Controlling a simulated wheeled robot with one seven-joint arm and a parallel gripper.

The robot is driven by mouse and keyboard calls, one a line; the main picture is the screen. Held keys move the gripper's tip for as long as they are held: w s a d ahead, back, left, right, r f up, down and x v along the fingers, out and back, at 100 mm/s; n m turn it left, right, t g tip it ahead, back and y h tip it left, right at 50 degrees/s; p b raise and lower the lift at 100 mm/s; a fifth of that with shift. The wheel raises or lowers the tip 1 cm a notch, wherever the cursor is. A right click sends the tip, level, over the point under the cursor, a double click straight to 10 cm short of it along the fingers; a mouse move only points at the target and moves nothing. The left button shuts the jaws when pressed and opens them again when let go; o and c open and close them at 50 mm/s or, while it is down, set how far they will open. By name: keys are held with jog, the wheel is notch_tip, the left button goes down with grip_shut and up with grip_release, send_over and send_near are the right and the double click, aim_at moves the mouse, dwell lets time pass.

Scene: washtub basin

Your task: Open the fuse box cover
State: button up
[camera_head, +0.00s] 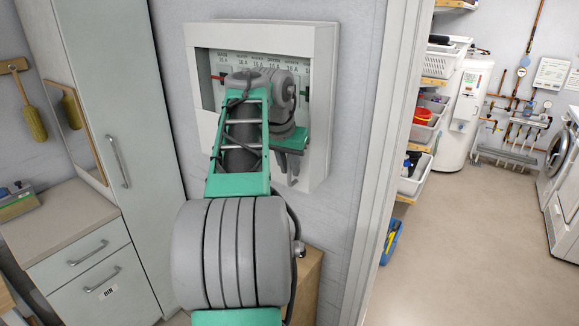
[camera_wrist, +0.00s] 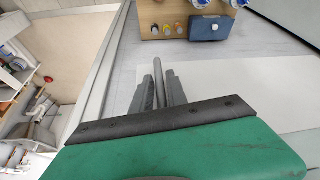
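The white fuse box (camera_head: 322,105) is fixed to the grey wall. Its front has a pale frame around a window area, with several rating labels behind it. My arm hides much of its middle. My gripper (camera_head: 287,172) is in front of the box's lower right part, fingers pointing down. In the wrist view my gripper's two grey fingers (camera_wrist: 159,92) stand close together, with a thin grey rod-like shape between them; I cannot tell what it is. A white surface (camera_wrist: 255,90), likely the box, lies right of the fingers. Contact with the cover cannot be made out.
A tall grey cabinet (camera_head: 120,90) and a drawer unit (camera_head: 85,262) stand left. A door frame (camera_head: 392,130) rises right of the box, with shelves and open floor (camera_head: 450,250) beyond. A wooden unit with bottles and a blue box (camera_wrist: 210,28) shows in the wrist view.

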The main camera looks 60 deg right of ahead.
grip_shut()
dwell(1.0)
